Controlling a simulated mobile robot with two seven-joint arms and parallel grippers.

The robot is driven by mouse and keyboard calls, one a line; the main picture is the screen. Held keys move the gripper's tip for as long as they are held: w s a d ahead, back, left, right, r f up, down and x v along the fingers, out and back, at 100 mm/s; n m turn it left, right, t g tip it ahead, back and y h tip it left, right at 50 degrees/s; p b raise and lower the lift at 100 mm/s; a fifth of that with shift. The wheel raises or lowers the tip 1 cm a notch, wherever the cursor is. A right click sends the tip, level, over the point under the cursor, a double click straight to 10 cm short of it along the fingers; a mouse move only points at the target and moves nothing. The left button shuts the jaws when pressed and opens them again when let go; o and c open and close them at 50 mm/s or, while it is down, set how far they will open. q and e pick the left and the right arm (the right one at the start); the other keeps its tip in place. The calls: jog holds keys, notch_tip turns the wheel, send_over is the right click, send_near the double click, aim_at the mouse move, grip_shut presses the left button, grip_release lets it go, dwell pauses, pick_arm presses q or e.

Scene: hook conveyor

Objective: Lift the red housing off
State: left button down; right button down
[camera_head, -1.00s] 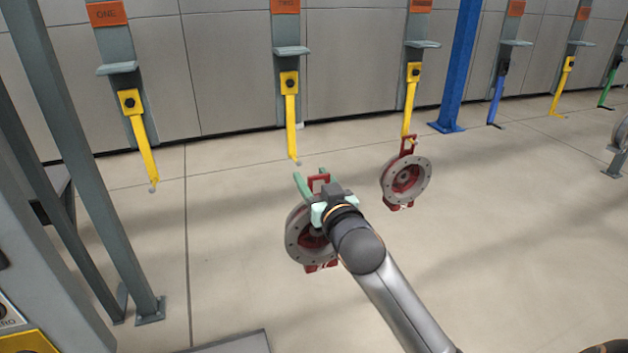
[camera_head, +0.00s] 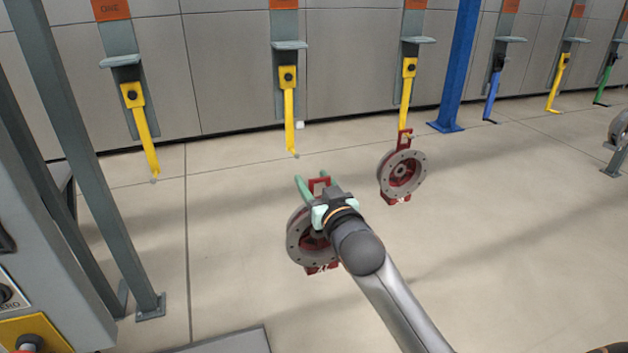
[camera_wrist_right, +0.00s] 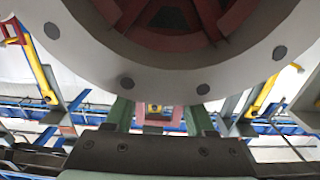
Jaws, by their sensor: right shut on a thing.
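My right gripper (camera_head: 312,182) is shut on the upper red bracket of a red housing (camera_head: 303,240) with a grey bolted ring. It holds the housing above the floor, clear of the hooks; my wrist hides part of it. In the right wrist view the grey ring of the held housing (camera_wrist_right: 165,82) fills the top, and the green fingers (camera_wrist_right: 158,117) stand either side of the reddish bracket. A second red housing (camera_head: 386,180) hangs from the third yellow hook (camera_head: 405,95). The second yellow hook (camera_head: 289,110) is empty. My left gripper is not in view.
The first yellow hook (camera_head: 144,125) is empty too. A blue column (camera_head: 460,65) stands behind at the right, with blue (camera_head: 492,95) and other hooks beyond. A grey steel post (camera_head: 90,170) and a control panel (camera_head: 35,320) are at the left.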

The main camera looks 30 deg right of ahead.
jog(key=shift+s+r, duration=0.1)
jog(key=shift+r, duration=0.25)
jog(key=shift+s+a+p, duration=0.25)
jog(key=shift+s, duration=0.75)
jog(key=shift+s+a+p, duration=0.2)
jog(key=shift+s+p, duration=0.05)
jog(key=shift+s, duration=0.75)
jog(key=shift+s+a, duration=0.2)
jog(key=shift+s, duration=0.9)
jog(key=shift+s, duration=0.1)
jog(key=s+a, duration=0.1)
jog(key=s, duration=0.5)
jog(key=shift+s+a, duration=0.2)
jog(key=shift+s, duration=0.15)
jog(key=shift+f, duration=0.1)
